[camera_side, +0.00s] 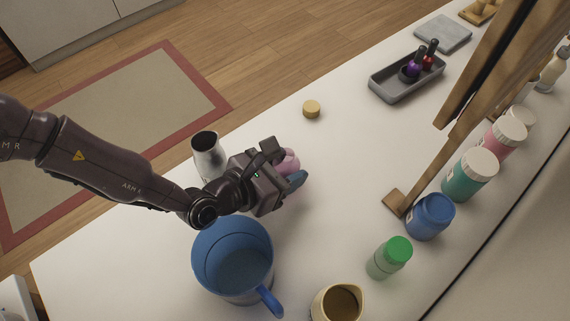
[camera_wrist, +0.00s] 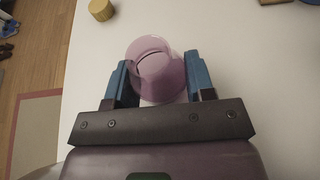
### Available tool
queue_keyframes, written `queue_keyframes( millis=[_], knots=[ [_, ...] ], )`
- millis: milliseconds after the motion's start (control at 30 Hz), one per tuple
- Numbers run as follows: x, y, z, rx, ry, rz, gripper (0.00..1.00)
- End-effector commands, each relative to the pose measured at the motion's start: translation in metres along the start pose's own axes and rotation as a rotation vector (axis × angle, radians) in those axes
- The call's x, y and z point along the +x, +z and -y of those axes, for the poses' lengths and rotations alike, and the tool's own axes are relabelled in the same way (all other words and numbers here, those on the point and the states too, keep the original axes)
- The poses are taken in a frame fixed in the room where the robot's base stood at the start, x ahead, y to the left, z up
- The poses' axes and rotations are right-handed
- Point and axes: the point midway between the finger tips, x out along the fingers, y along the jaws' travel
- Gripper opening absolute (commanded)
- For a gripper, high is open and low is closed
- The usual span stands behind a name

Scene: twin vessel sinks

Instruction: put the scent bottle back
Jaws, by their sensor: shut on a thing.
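My gripper (camera_wrist: 160,82) has its two blue fingers on either side of a pink-purple, see-through round vessel (camera_wrist: 157,62) and is shut on it. In the side view the pink vessel (camera_side: 290,160) shows only in part behind my gripper (camera_side: 292,176), low over the white top. I cannot tell whether its base touches the top, nor surely whether it is the scent bottle. A grey tray (camera_side: 408,92) at the upper right holds a purple bottle (camera_side: 414,66) and a red bottle (camera_side: 430,60), both with dark caps.
A tan cap (camera_side: 311,108) lies alone on the white top. A metal cup (camera_side: 208,158) and a blue mug (camera_side: 245,284) stand close to my arm. A cream jug (camera_side: 322,307), a green-capped bottle (camera_side: 386,264), several paint jars (camera_side: 430,218) and a wooden easel (camera_side: 459,128) line the right.

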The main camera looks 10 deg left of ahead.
Motion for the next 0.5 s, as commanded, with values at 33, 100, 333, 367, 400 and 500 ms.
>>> queue_keyframes(
  millis=[33, 100, 333, 367, 400, 500],
  knots=[
    [0.0003, -0.0006, -0.0002, -0.001, 0.0, 0.0, 0.23],
    [0.0011, -0.0031, -0.0003, -0.002, 0.001, -0.001, 0.23],
    [0.0009, -0.0027, -0.0001, -0.001, 0.0, -0.001, 0.75],
    [0.0009, -0.0026, -0.0001, -0.001, 0.0, -0.001, 0.75],
    [0.0009, -0.0026, -0.0001, -0.001, 0.0, -0.001, 0.75],
    [0.0006, -0.0018, 0.0, 0.0, 0.0, 0.0, 0.75]
  ],
)
